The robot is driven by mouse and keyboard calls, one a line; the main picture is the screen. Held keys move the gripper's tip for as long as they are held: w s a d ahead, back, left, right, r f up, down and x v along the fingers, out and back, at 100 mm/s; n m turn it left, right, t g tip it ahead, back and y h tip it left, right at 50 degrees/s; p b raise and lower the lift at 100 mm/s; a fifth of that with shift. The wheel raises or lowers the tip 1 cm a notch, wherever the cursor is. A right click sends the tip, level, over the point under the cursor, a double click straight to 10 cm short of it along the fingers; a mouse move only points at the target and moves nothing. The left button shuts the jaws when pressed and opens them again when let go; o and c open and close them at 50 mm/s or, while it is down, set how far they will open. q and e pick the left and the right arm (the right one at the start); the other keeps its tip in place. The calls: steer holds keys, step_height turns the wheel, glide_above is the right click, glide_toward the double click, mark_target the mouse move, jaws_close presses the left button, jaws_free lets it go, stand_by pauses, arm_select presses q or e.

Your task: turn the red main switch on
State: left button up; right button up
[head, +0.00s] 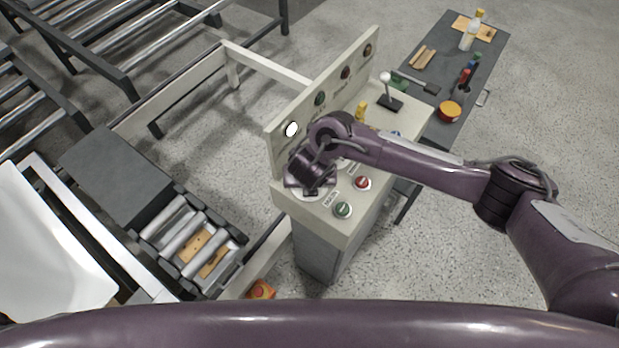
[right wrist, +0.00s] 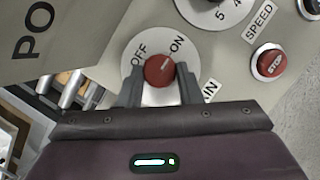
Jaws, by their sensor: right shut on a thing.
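The red main switch (right wrist: 159,70) is a round red knob on a white disc marked OFF on the left and ON on the right in the right wrist view. A faint line on the knob seems to lean toward ON, but it is small. My right gripper (right wrist: 160,84) is shut on the knob, one grey finger on each side. In the head view my right gripper (head: 312,188) is over the near left corner of the console (head: 325,222) and hides the knob. My left gripper is not in view.
Beside the switch are a red STOP button (head: 362,183), a green button (head: 343,209) and a speed dial (right wrist: 212,8). A back panel with lamps stands behind, its white lamp (head: 291,129) bright. A roller conveyor (head: 178,222) is at left, a dark bench (head: 440,60) behind right.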

steer(key=o, duration=1)
steer(key=shift+r, duration=0.1)
steer(key=p+v, duration=0.3)
steer(key=v, duration=0.4)
steer(key=shift+s+r, duration=0.2)
steer(key=shift+r, duration=0.15)
steer(key=shift+a, duration=0.1)
